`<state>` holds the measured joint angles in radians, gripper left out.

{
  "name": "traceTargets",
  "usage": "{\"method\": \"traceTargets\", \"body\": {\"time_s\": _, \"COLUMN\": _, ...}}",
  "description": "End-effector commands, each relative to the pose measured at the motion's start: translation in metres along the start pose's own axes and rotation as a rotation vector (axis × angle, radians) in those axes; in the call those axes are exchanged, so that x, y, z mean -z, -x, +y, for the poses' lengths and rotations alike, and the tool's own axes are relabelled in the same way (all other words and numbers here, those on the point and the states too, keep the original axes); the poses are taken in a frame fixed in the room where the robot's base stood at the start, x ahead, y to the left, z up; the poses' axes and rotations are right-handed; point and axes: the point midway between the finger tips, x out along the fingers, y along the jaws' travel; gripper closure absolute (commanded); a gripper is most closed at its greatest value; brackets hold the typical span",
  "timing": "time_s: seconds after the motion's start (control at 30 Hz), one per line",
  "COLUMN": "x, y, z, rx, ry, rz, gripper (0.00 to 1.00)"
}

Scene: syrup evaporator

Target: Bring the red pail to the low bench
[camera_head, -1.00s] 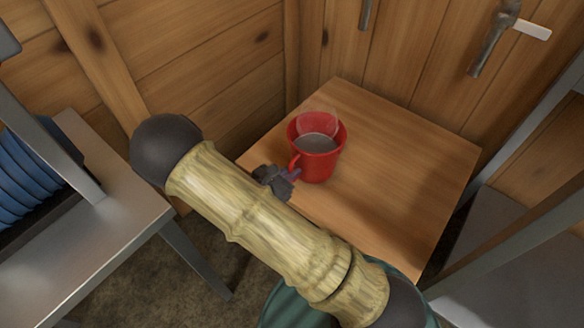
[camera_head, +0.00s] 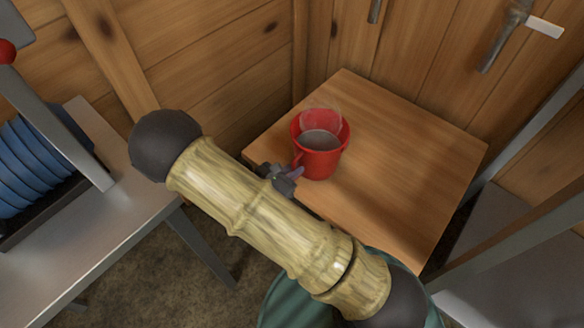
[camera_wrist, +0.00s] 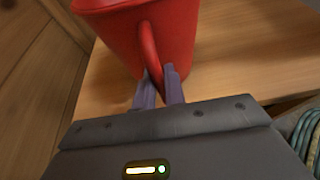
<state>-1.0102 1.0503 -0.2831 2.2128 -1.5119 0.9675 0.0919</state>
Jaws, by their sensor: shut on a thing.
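The red pail (camera_head: 320,158) is upright at the left part of the low wooden bench (camera_head: 410,190), with greyish contents inside. In the wrist view the red pail (camera_wrist: 182,45) fills the top, with its side handle towards me. My gripper (camera_wrist: 159,82) is shut on that handle, one purple finger on each side of it. In the head view my gripper (camera_head: 292,174) is at the pail's lower left, partly hidden by my arm. The pail is over the bench top; whether its base touches the wood I cannot tell.
A metal table (camera_head: 110,235) with blue plates (camera_head: 42,155) in a dark rack stands at the left. Wooden walls close in behind the bench, with metal handles (camera_head: 505,38) on the right one. A grey metal frame (camera_head: 530,220) stands at the right. The bench's right part is clear.

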Motion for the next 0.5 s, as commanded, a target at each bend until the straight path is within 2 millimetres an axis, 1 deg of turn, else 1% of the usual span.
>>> {"method": "traceTargets", "body": {"time_s": 0.17, "x": -0.0003, "y": -0.0008, "z": -0.0014, "rx": 0.003, "ry": 0.000, "rz": -0.001, "gripper": 1.00}}
{"method": "traceTargets", "body": {"time_s": 0.2, "x": -0.0003, "y": -0.0008, "z": -0.0014, "rx": 0.003, "ry": 0.000, "rz": -0.001, "gripper": 0.87}}
{"method": "traceTargets", "body": {"time_s": 0.27, "x": -0.0003, "y": -0.0009, "z": -0.0014, "rx": 0.003, "ry": 0.000, "rz": -0.001, "gripper": 0.75}}
{"method": "traceTargets", "body": {"time_s": 0.3, "x": -0.0003, "y": -0.0009, "z": -0.0013, "rx": 0.003, "ry": 0.000, "rz": -0.001, "gripper": 0.67}}
{"method": "traceTargets", "body": {"time_s": 0.33, "x": -0.0003, "y": -0.0009, "z": -0.0013, "rx": 0.003, "ry": 0.000, "rz": -0.001, "gripper": 0.63}}
{"method": "traceTargets", "body": {"time_s": 0.5, "x": -0.0003, "y": -0.0008, "z": -0.0010, "rx": 0.002, "ry": 0.000, "rz": -0.001, "gripper": 0.63}}
